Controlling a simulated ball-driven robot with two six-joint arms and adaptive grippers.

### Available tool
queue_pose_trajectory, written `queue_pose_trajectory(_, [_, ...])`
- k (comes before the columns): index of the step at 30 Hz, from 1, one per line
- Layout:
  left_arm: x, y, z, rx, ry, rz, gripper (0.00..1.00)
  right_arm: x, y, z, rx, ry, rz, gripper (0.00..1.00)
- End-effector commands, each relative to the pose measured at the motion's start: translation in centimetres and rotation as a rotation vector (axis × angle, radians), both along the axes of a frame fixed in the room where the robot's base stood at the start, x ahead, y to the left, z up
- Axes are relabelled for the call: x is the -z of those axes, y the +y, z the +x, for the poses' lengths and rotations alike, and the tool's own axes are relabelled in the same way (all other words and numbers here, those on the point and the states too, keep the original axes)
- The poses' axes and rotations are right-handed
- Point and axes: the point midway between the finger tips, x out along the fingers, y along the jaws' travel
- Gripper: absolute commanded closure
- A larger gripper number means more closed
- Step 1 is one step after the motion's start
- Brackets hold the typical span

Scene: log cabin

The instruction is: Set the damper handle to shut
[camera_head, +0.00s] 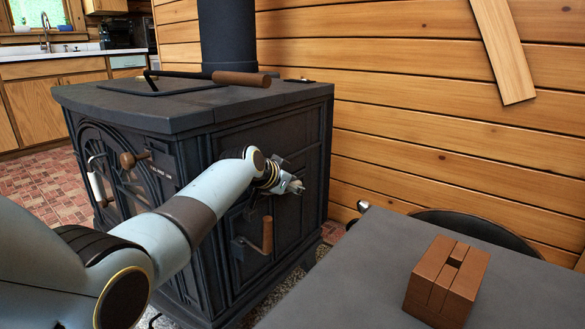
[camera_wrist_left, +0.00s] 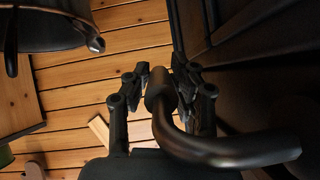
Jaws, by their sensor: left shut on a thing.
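The black stove (camera_head: 225,150) stands in the middle of the head view. My left arm reaches across its front to the side that faces the right of the picture. My left gripper (camera_head: 290,186) is there, at the upper part of that side. In the left wrist view its fingers (camera_wrist_left: 161,88) are shut on the end of a dark, curved bar, which appears to be the damper handle (camera_wrist_left: 235,150). The bar bends away to the lower right. In the head view the gripper is too small to show the bar or its setting. My right gripper is not in view.
A wooden-gripped handle (camera_head: 267,235) hangs on the stove's side below my gripper. A wooden knob (camera_head: 128,160) and a pale handle (camera_head: 97,187) are on the front. A wooden-gripped tool (camera_head: 240,79) lies on top. A grey table (camera_head: 370,265) holds a brown slotted block (camera_head: 447,280).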

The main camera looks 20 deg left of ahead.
Motion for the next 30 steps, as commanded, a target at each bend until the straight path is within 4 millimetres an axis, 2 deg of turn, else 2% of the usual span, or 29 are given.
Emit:
queue_pose_trajectory(1, [-0.5, 0.0, 0.1, 0.001, 0.039, 0.015, 1.00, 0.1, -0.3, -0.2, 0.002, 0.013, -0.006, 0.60])
queue_pose_trajectory(6, [1.4, 0.1, -0.4, 0.001, 0.193, 0.071, 1.00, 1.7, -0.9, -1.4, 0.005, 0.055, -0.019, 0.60])
queue_pose_trajectory(12, [3.4, 0.4, -1.2, 0.000, 0.364, 0.132, 1.00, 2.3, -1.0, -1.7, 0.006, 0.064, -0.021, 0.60])
queue_pose_trajectory(21, [5.3, 0.8, -2.4, 0.001, 0.561, 0.203, 1.00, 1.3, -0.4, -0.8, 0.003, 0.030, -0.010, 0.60])
queue_pose_trajectory(30, [5.9, 1.1, -3.2, 0.001, 0.658, 0.239, 1.00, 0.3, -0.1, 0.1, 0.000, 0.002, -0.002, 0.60])
